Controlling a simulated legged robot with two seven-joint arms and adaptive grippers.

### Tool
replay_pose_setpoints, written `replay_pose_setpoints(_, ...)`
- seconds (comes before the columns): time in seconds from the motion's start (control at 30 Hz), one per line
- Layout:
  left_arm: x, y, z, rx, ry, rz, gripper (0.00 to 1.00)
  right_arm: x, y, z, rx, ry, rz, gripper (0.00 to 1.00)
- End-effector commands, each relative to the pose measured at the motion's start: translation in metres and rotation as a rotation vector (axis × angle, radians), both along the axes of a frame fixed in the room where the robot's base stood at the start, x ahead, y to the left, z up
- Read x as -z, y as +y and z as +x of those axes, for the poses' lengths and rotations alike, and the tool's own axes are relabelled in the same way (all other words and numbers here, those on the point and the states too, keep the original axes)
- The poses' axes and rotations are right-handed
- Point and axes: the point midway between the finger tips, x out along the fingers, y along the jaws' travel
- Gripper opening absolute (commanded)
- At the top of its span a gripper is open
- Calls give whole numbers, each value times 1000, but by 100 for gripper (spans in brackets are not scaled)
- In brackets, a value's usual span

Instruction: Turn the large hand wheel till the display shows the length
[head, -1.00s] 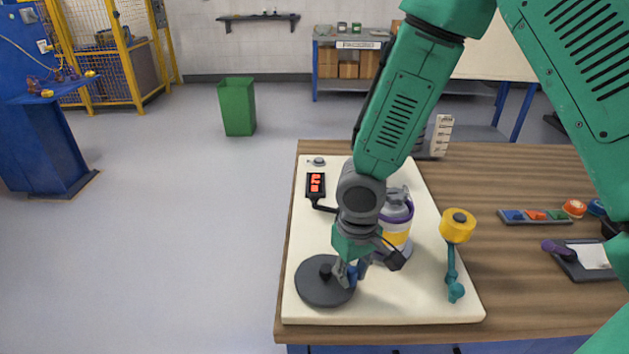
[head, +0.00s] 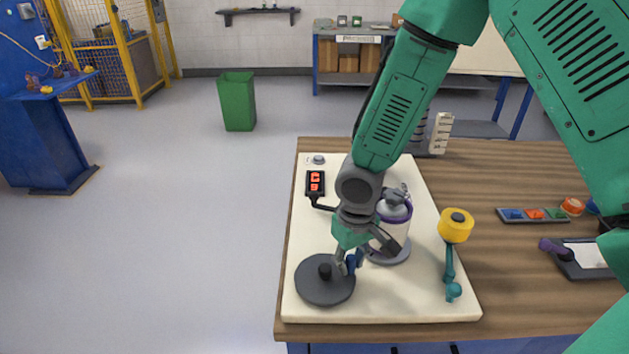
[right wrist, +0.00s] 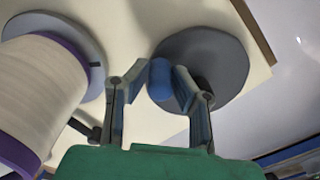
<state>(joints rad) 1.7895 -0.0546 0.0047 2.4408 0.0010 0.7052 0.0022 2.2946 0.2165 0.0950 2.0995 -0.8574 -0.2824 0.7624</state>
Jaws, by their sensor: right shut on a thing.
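The large hand wheel (head: 318,290) is a dark grey disc with a black hub, lying at the front left corner of the cream board. It also shows in the right wrist view (right wrist: 215,60). My right gripper (head: 349,264) is at the wheel's far right rim. In the right wrist view its fingers (right wrist: 160,72) are shut on the wheel's blue handle knob (right wrist: 160,88). The display (head: 315,183) is a small black box with red digits, too small to read surely. My left gripper is not in view.
A white roll with purple rims (head: 394,228) stands right of my gripper, partly hidden by my arm. A yellow-topped teal arm (head: 455,226) stands further right on the cream board (head: 420,308). A tray of coloured pieces (head: 533,215) lies on the wooden table.

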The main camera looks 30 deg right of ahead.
Motion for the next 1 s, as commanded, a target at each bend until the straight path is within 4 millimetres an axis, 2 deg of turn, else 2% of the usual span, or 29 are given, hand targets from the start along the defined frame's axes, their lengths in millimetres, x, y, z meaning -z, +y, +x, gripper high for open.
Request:
replay_pose_setpoints(0.33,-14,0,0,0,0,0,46,-3,-4,21,0,1,-3,6)
replay_pose_setpoints(0.73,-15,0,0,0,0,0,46,-2,-3,24,1,1,-4,6)
replay_pose_setpoints(1.0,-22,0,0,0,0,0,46,-2,3,43,1,0,-1,6)
